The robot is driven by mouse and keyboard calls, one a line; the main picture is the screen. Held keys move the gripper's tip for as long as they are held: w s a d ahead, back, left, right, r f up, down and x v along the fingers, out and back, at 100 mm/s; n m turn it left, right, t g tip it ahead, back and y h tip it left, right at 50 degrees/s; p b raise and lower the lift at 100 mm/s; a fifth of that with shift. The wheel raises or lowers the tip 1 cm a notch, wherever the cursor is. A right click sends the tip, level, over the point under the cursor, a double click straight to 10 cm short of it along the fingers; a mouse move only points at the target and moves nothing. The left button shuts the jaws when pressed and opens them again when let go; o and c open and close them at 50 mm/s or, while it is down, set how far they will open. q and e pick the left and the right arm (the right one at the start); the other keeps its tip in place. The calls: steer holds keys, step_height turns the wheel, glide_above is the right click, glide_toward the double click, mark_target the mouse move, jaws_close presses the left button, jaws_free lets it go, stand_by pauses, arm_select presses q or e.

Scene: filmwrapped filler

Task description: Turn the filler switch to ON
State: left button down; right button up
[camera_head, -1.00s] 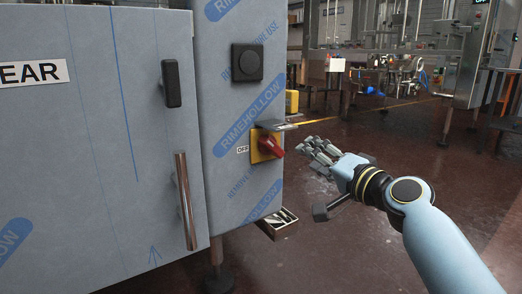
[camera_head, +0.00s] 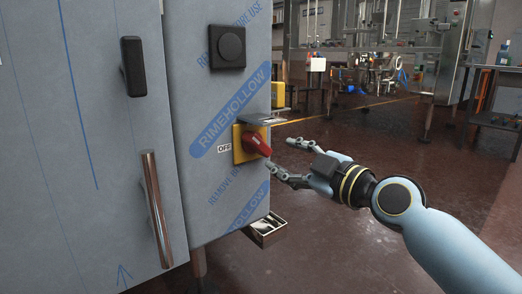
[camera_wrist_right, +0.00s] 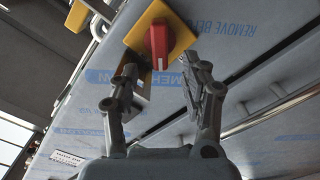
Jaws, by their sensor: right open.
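The filler switch is a red knob (camera_head: 257,145) on a yellow plate (camera_head: 238,154), on the narrow front of the film-wrapped cabinet. A white label reading OFF (camera_head: 224,147) is at the plate's left. My right gripper (camera_head: 284,158) is open just right of the knob, its two fingers apart and pointing at it. In the right wrist view the red knob (camera_wrist_right: 159,44) shows ahead of the fingertips of the right gripper (camera_wrist_right: 163,78), between the lines of the fingers; contact cannot be made out. My left gripper is not in view.
A grey ledge (camera_head: 263,121) juts out just above the switch. A black square button (camera_head: 227,46) is higher up. The door has a black latch (camera_head: 133,66) and a steel bar handle (camera_head: 155,208). A small open tray (camera_head: 266,229) sticks out below.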

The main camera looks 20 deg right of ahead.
mark_target(263, 147)
steer(key=b+x, duration=0.1)
steer(key=x, duration=0.6)
steer(key=shift+w, duration=0.2)
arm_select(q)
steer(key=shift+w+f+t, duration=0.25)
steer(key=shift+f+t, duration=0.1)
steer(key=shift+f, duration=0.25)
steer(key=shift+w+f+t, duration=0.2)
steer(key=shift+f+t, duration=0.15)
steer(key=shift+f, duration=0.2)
arm_select(e)
jaws_close()
